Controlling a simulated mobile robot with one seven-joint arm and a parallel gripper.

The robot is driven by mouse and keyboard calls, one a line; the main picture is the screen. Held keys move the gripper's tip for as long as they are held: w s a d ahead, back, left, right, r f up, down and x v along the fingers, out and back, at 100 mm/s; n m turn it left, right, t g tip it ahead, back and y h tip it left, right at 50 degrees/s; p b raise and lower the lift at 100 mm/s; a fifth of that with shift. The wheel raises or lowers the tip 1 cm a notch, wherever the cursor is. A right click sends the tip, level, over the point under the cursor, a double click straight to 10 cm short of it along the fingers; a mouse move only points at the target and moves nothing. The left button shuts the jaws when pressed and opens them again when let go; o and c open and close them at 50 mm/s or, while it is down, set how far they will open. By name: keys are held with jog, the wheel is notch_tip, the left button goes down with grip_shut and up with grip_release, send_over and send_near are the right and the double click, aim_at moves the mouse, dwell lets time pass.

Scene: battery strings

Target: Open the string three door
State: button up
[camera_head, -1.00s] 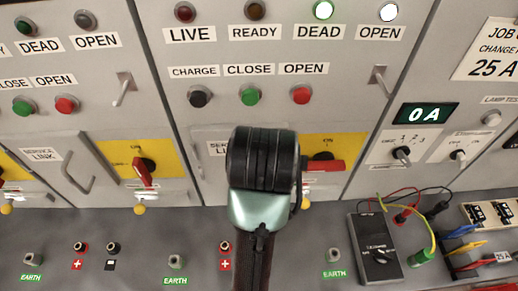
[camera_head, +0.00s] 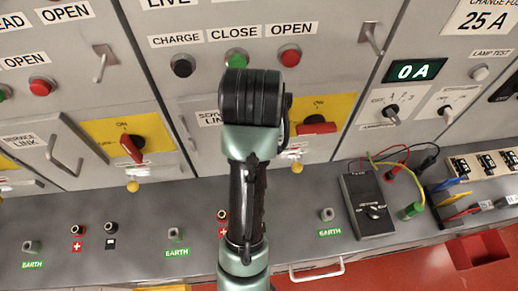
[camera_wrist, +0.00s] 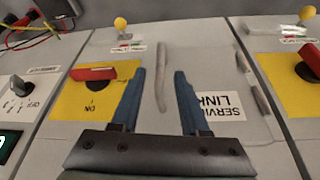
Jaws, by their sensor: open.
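The door with the SERVICE LINK label (camera_wrist: 222,107) shows in the wrist view, its lettering upside down. A grey bar handle (camera_wrist: 162,90) stands on that door. My gripper (camera_wrist: 159,72) is open, with one blue finger on each side of the handle in the picture. I cannot tell whether the fingers touch it or how deep they reach. In the head view the door's label (camera_head: 209,118) is partly covered by my arm, which hides the handle and the fingertips. The door looks shut. I see no string number.
A yellow plate with a red switch (camera_head: 317,125) is right of the door. A neighbouring door has its own handle (camera_head: 68,148). A meter (camera_head: 367,207) with leads lies on the grey ledge, right of my arm. A yellow knob (camera_wrist: 120,22) is near the door.

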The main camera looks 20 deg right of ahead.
jog(key=p+x, duration=0.1)
jog(key=x, duration=0.6)
grip_shut()
jog(key=shift+s, duration=0.1)
dwell(1.2)
